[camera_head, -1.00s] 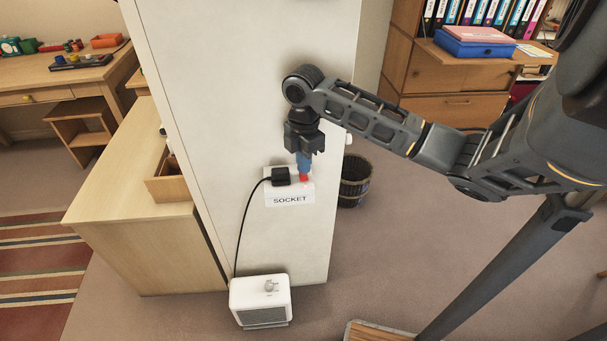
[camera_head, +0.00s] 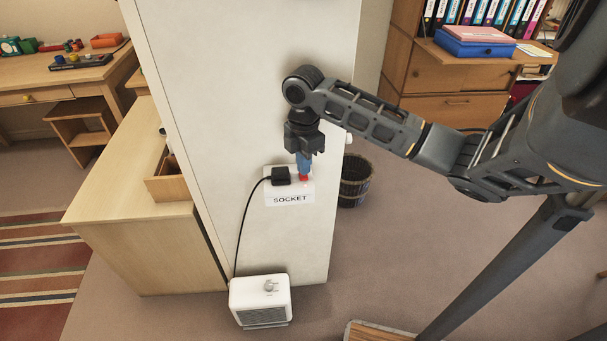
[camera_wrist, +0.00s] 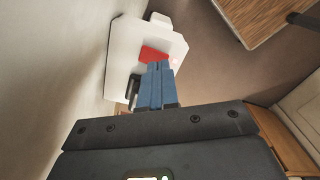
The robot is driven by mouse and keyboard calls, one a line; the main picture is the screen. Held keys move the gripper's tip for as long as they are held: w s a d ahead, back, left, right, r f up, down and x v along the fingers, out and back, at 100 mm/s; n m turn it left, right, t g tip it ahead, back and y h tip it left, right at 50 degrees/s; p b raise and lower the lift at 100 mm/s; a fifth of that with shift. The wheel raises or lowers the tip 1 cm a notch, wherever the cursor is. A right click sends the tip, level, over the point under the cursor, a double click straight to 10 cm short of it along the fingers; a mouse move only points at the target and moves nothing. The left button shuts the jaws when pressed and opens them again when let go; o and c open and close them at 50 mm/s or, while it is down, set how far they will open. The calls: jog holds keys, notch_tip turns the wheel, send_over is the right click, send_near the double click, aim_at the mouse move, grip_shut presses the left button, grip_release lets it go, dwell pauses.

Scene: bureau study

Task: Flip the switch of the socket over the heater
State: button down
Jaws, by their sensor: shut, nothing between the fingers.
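The white socket (camera_head: 291,187) is fixed to the side of the white wall panel, with a label reading SOCKET below it. A black plug (camera_head: 280,176) sits in its left part. The red switch (camera_head: 304,178) is at its right; it also shows in the wrist view (camera_wrist: 153,55). My gripper (camera_head: 304,172) points down just over the red switch. Its blue fingers are shut and empty, and their tips (camera_wrist: 158,68) are at the switch's edge in the wrist view. I cannot tell whether they touch it. The white heater (camera_head: 260,301) stands on the floor below.
A black cord (camera_head: 241,228) runs from the plug down to the heater. A wooden desk (camera_head: 135,215) stands left of the panel. A dark waste basket (camera_head: 354,180) stands behind it at right. Open floor (camera_head: 420,240) lies to the right.

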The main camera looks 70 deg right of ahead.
aim_at(304, 177)
jog(key=shift+f+b, duration=0.65)
jog(key=shift+f, duration=0.3)
dwell(0.4)
jog(key=shift+r, duration=0.15)
jog(key=shift+r+p, duration=2.7)
jog(key=shift+r, duration=0.75)
